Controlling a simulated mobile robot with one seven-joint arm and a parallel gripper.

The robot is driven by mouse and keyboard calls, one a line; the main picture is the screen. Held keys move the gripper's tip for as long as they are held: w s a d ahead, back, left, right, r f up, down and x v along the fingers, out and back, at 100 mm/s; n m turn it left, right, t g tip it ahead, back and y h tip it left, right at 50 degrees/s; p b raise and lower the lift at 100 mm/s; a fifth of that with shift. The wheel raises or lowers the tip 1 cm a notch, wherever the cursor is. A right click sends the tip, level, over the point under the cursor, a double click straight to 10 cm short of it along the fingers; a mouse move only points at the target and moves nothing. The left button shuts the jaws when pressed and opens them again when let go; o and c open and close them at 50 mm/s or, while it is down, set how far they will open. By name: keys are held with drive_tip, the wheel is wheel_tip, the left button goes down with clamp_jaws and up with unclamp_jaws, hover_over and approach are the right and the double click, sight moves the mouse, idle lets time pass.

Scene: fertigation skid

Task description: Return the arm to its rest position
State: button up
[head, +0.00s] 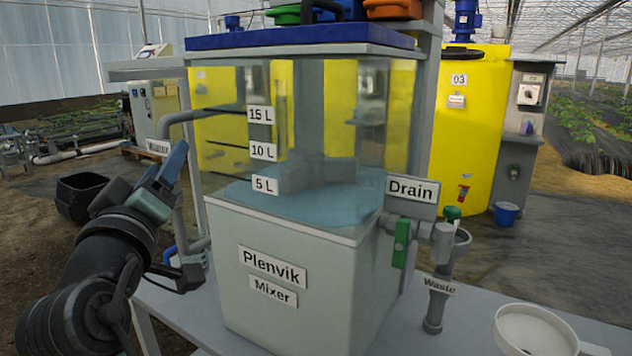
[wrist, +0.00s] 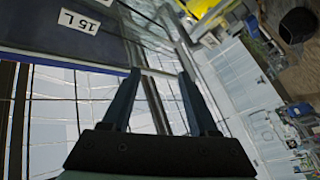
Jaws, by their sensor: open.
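My gripper (head: 172,162) is at the left in the head view, raised beside the left wall of the Plenvik Mixer (head: 275,275). Its fingers point up and to the right, close to the "Water" label (head: 157,147) and its grey pipe. In the wrist view the two dark fingers (wrist: 160,76) stand apart with nothing between them. The mixer's clear upper tank, with "15 L", "10 L" and "5 L" labels, holds a bluish liquid in its lower part. Whether the fingers touch the pipe I cannot tell.
The mixer stands on a grey table (head: 470,325). At its right are a green-handled Drain valve (head: 401,243), a Waste pipe (head: 434,305) and a white round vessel (head: 535,332). A black crate (head: 84,197) and a yellow tank (head: 470,140) stand farther back.

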drive_tip(key=s+d+r+m+t+h, duration=0.2)
drive_tip(key=s+d+r+m+t, duration=0.25)
drive_tip(key=s+d+r, duration=0.5)
drive_tip(key=s+d+r+m+t+h, duration=0.1)
drive_tip(key=s+d+r+m+t, duration=0.35)
drive_tip(key=s+d, duration=0.7)
wheel_tip(320, 180, up, 38)
drive_tip(key=w+g+p, duration=0.1)
drive_tip(key=g+p, duration=0.1)
drive_tip(key=p, duration=3.4)
drive_tip(key=shift+a+p, duration=0.2)
drive_tip(key=shift+p, duration=0.15)
